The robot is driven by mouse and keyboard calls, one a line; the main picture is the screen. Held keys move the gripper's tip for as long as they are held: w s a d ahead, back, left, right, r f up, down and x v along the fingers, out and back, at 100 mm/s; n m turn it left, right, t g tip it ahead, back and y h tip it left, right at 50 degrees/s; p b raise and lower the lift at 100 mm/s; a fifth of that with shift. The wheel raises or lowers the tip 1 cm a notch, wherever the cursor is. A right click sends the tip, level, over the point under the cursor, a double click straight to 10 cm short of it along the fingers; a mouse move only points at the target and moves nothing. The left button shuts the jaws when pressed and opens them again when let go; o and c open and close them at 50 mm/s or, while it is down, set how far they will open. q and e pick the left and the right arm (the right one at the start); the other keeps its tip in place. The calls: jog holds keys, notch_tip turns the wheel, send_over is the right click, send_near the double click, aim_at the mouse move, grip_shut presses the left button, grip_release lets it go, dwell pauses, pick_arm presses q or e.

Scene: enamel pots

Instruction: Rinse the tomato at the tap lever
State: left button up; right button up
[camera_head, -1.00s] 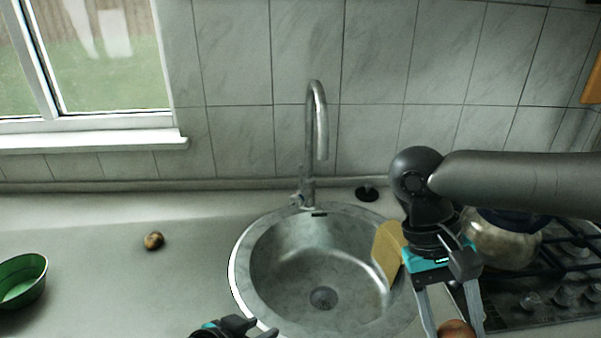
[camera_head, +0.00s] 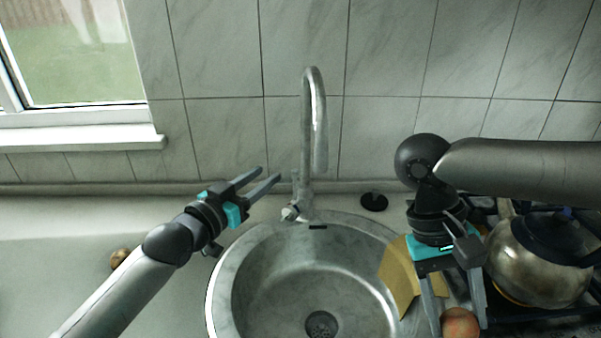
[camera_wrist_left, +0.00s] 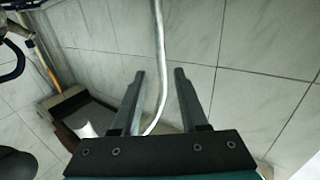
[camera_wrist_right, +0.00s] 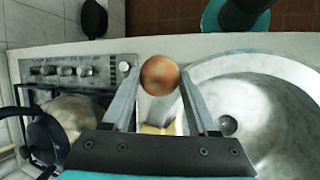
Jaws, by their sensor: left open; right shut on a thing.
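The tomato (camera_head: 460,323), round and orange-red, is held between the fingertips of my right gripper (camera_head: 460,327), right of the sink. It also shows between the fingers in the right wrist view (camera_wrist_right: 159,76). The tap (camera_head: 316,125) is a tall curved metal spout behind the sink. Its small lever (camera_head: 291,213) sits low on the left of its base. My left gripper (camera_head: 271,175) is open and empty, just left of the tap and above the lever. In the left wrist view the spout (camera_wrist_left: 159,50) appears between the open fingers.
The round metal sink (camera_head: 222,285) lies below the tap. A kettle (camera_head: 540,265) is on the stove at right. A small brown round thing (camera_head: 120,259) lies on the left counter, partly behind my left arm.

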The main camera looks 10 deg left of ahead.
aim_at(294, 181)
jog(key=f, duration=0.1)
jog(key=f+b, duration=0.1)
jog(key=shift+w+f, duration=0.4)
pick_arm(q)
notch_tip(294, 181, down, 7)
jog(key=b, duration=0.5)
jog(key=shift+b+x, duration=1.35)
jog(key=shift+x, duration=4.75)
pick_arm(e)
jog(key=shift+s+f, duration=0.15)
jog(key=shift+f, duration=1.65)
jog(key=shift+s+f, duration=0.1)
jog(key=shift+f, duration=1.65)
pick_arm(q)
jog(key=shift+r, duration=0.1)
grip_shut()
pick_arm(e)
jog(key=shift+f, duration=0.1)
